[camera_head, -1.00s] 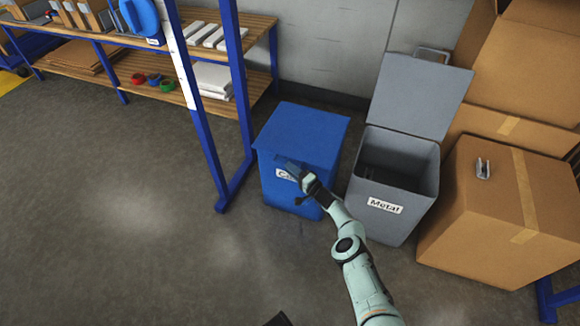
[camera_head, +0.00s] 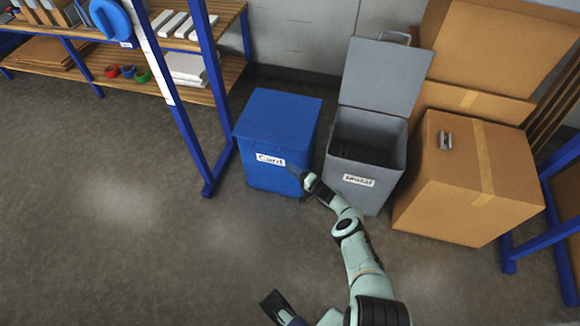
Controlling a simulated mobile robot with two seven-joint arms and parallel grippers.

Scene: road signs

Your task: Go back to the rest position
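My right gripper (camera_head: 303,178) is in front of the lower right part of the blue bin, near the gap between the two bins. Its dark fingers are small here, and I cannot tell whether they are open or shut. I see no object in it. A dark gripper part at the bottom edge (camera_head: 276,305) appears to be my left gripper; its finger state is unclear. The blue bin (camera_head: 270,125), labelled "Card", has its lid shut. The grey bin (camera_head: 385,90), labelled "Metal", stands beside it with its lid raised.
A large cardboard box (camera_head: 440,195) stands right of the grey bin, with a small metal object (camera_head: 445,141) on top. A blue-framed shelf (camera_head: 195,145) stands at the left. Blue metal legs (camera_head: 540,243) are at the right. The floor (camera_head: 110,230) at lower left is clear.

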